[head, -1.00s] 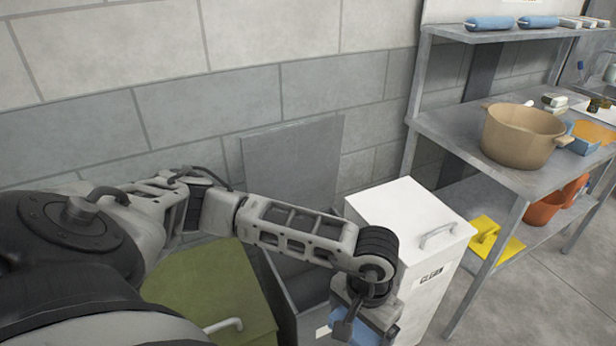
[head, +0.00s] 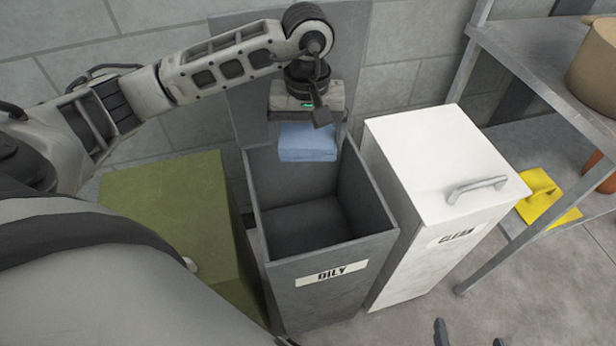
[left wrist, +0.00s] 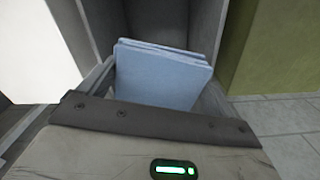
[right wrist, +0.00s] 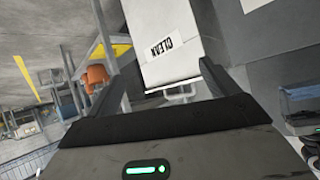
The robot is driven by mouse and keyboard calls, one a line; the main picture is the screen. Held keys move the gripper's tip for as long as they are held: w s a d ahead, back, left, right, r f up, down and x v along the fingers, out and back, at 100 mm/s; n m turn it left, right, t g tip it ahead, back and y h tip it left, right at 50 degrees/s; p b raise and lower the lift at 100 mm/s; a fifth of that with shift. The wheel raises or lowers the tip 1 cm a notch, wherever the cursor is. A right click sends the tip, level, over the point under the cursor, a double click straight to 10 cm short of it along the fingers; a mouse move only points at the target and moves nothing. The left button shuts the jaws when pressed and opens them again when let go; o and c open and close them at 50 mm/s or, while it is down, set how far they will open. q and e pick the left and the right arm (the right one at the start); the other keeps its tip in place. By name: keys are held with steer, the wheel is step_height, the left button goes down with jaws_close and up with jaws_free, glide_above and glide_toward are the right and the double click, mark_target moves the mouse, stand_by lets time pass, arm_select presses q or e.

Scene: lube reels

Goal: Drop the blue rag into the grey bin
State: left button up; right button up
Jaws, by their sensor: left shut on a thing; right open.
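The blue rag (head: 308,147) is a folded pale blue pad. My left gripper (head: 308,126) is shut on it and holds it over the back part of the grey bin's opening. The grey bin (head: 330,285) is open-topped, labelled OILY, and looks empty inside. In the left wrist view the rag (left wrist: 160,76) sticks out from the jaws, with the grey bin (left wrist: 160,22) beyond it. My right gripper (right wrist: 163,82) is open and empty, facing the front of the white CLEAN bin; two dark tips show at the head view's bottom edge.
The white CLEAN bin (head: 435,165), closed with a handled lid, stands right of the grey bin. A green box (head: 165,205) stands to its left. A metal shelf table (head: 545,60) with a tan pot (head: 597,70) and a yellow item (head: 545,198) is at the right.

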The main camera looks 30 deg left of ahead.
arm_select(q)
steer(key=shift+a, duration=0.15)
steer(key=shift+w+f+b, duration=0.1)
steer(key=shift+f+b, duration=1.4)
steer(key=shift+f, duration=1.4)
steer(key=o, duration=0.7)
step_height(320, 180, up, 16)
steer(key=shift+p, duration=0.7)
